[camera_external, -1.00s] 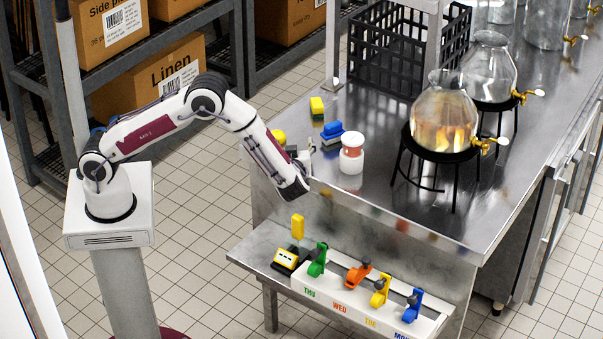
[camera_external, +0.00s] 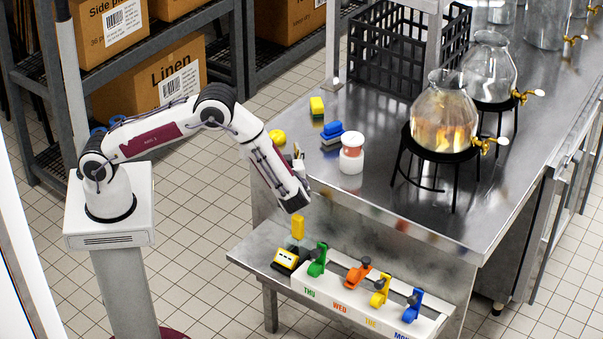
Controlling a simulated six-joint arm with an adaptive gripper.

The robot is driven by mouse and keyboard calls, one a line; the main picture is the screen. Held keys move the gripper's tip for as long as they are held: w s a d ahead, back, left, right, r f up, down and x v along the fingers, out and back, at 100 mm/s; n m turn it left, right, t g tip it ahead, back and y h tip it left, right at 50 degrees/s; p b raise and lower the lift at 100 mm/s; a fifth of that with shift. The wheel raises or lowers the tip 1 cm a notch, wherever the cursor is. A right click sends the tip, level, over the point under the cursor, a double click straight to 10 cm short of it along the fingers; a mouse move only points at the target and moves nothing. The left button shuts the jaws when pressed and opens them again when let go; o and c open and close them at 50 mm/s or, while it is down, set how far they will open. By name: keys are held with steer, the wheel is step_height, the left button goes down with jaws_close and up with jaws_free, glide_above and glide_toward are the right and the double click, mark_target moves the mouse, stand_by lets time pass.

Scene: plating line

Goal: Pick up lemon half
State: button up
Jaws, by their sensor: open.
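A small rounded yellow piece, which looks like the lemon half (camera_external: 277,136), lies near the left edge of the steel table, behind my forearm. Its cut face cannot be made out at this size. My gripper (camera_external: 297,207) points down off the front-left edge of the table, in front of the lemon half and to its right. It is open and apart from the lemon half.
A lower shelf holds a white rack (camera_external: 350,297) of coloured clips and a yellow-black device (camera_external: 286,260).

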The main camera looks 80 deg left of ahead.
mark_target(278, 142)
steer(key=shift+a, duration=0.6)
steer(key=shift+a, duration=0.1)
steer(key=shift+a+f, duration=0.15)
steer(key=shift+a, duration=1.1)
steer(key=shift+a+f, duration=0.1)
steer(key=shift+a, duration=1.15)
steer(key=c, duration=1.2)
